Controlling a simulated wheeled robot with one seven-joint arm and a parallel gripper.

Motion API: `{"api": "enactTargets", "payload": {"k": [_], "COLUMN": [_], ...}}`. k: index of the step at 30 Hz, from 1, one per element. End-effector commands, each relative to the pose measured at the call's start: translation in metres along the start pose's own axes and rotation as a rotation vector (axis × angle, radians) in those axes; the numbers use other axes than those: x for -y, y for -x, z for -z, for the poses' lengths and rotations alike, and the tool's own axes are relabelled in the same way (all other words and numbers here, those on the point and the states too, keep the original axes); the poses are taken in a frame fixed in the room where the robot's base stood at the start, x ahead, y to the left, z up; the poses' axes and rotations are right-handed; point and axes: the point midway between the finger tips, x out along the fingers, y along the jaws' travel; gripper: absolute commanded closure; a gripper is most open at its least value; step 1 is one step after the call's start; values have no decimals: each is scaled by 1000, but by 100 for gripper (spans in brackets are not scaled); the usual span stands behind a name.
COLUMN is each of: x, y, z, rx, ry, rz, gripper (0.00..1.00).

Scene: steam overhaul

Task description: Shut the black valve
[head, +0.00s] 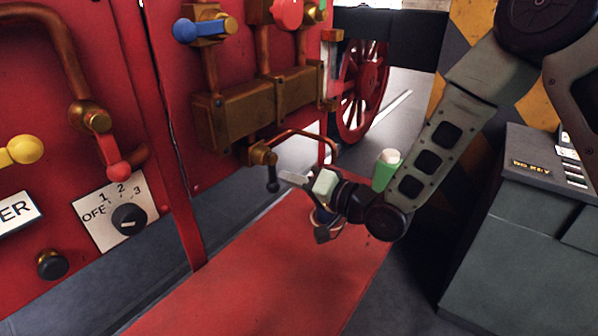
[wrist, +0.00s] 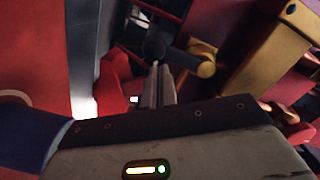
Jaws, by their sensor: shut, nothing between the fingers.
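The black valve has a brass body (head: 262,153) under the brass block and a black lever (head: 272,180) ending in a ball, which hangs down. My gripper (head: 286,177) is shut and empty, just to the right of the lever in the head view. In the wrist view the black ball (wrist: 155,47) lies just beyond the tips of my gripper (wrist: 157,72), and the brass body (wrist: 204,63) is to its right. I cannot tell whether the fingertips touch the lever.
A blue valve (head: 195,28), a red valve (head: 287,12) and a yellow valve (head: 22,150) are on the red panels. A dial (head: 129,219) is at left. A green bottle (head: 386,170) stands behind my forearm. A grey cabinet (head: 515,235) is at right. Red floor (head: 265,270) is clear below.

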Motion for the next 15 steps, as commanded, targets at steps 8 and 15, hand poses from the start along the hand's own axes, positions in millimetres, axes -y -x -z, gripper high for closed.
{"api": "enactTargets", "payload": {"k": [8,15], "x": [0,0], "y": [0,0], "z": [0,-2], "rx": [0,0], "ry": [-1,-40], "rz": [0,1], "gripper": [100,100]}}
